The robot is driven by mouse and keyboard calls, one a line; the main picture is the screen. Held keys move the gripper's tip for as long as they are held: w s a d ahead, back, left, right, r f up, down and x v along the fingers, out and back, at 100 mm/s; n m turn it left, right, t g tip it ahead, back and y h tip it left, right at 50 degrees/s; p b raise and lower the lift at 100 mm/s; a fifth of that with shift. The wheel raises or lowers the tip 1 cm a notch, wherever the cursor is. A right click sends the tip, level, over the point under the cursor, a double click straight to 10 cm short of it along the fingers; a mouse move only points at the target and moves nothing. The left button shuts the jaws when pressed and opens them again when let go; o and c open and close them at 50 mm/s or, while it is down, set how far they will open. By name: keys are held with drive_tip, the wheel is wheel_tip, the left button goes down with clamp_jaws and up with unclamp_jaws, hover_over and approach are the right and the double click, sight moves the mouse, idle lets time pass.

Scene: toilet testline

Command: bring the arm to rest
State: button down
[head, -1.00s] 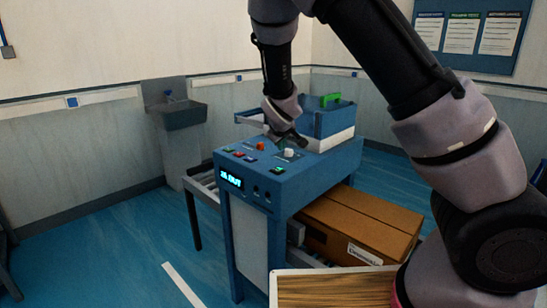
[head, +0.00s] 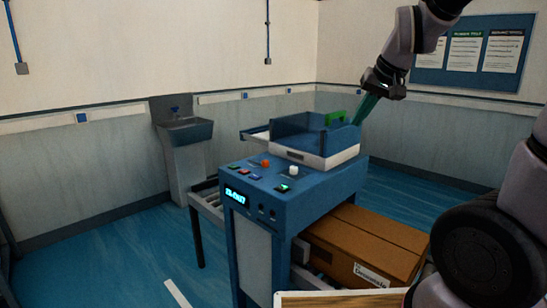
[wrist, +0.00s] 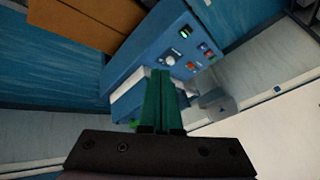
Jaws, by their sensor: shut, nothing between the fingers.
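My gripper (head: 366,108) is raised in the air at the right of the blue control machine (head: 290,205) in the head view, clear of its top. Its green fingers are together and empty. In the wrist view the shut fingers (wrist: 160,100) point toward the machine (wrist: 165,50), which appears tilted and apart from them. My arm reaches in from the upper right of the head view; part of it is outside the frame.
A blue and white tray (head: 318,155) with a green part (head: 336,117) sits on the machine. A cardboard box (head: 365,240) lies on rollers at its right. A sink (head: 185,130) stands at the back wall. The floor at the left is clear.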

drive_tip(key=s+d+r+m, duration=0.1)
drive_tip(key=s+r, duration=0.1)
drive_tip(key=s, duration=0.4)
drive_tip(key=s+d+r+m+t, duration=0.1)
drive_tip(key=s+d+r, duration=0.1)
drive_tip(key=s, duration=0.5)
drive_tip(key=shift+s+d+r+m+h, duration=0.2)
drive_tip(key=shift+s+r+m+h, duration=0.15)
drive_tip(key=shift+r, duration=0.5)
